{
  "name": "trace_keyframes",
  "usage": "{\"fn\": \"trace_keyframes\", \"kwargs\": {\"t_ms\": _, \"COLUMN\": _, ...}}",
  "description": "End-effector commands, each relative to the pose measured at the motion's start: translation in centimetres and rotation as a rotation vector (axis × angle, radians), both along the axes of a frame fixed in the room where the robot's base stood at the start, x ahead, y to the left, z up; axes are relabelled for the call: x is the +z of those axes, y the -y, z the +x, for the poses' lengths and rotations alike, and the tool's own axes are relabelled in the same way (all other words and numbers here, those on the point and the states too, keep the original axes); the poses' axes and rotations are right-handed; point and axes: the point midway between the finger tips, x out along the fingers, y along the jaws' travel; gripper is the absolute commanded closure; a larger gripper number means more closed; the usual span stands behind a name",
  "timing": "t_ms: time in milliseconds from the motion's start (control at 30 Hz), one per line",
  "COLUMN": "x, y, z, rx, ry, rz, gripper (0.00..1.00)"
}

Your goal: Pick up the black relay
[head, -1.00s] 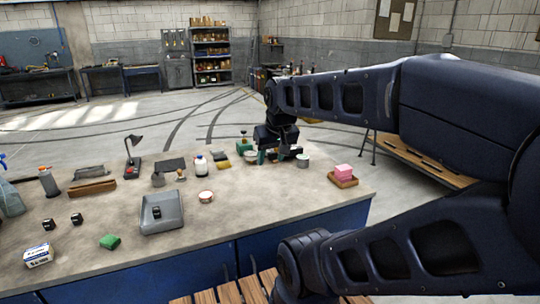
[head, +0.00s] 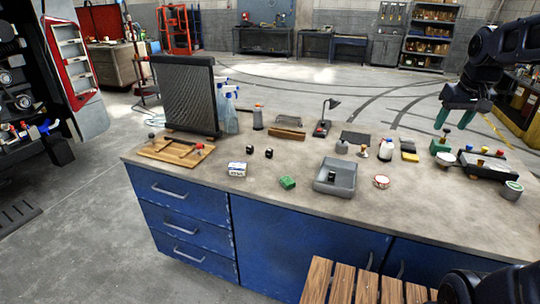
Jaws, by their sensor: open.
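Two small black blocks, one left (head: 250,150) and one right (head: 268,153), stand on the workbench left of its middle. A third small black block (head: 332,176) lies in the grey tray (head: 350,190). They are too small to tell which is the black relay. My gripper (head: 454,119) points down with two green fingertips apart and nothing between them. It is above the right part of the bench, well to the right of all three black blocks.
A green block (head: 287,182) and a white-blue box (head: 237,169) lie near the front edge. Spray bottles (head: 230,110) and a dark radiator panel (head: 185,95) stand behind left.

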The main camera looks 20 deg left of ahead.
Motion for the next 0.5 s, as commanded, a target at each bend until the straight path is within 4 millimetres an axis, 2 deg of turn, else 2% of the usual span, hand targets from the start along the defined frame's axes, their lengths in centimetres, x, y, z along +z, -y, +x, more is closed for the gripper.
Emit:
{"fn": "trace_keyframes", "kwargs": {"t_ms": 33, "x": 0.2, "y": -1.1, "z": 1.4, "rx": 0.030, "ry": -0.010, "rz": -0.006, "gripper": 0.49}}
{"fn": "trace_keyframes", "kwargs": {"t_ms": 233, "x": 1.0, "y": -5.4, "z": 6.3, "rx": 0.145, "ry": -0.040, "rz": -0.031, "gripper": 0.49}}
{"fn": "trace_keyframes", "kwargs": {"t_ms": 500, "x": 0.7, "y": -12.4, "z": 12.5, "rx": 0.302, "ry": -0.078, "rz": -0.064, "gripper": 0.49}}
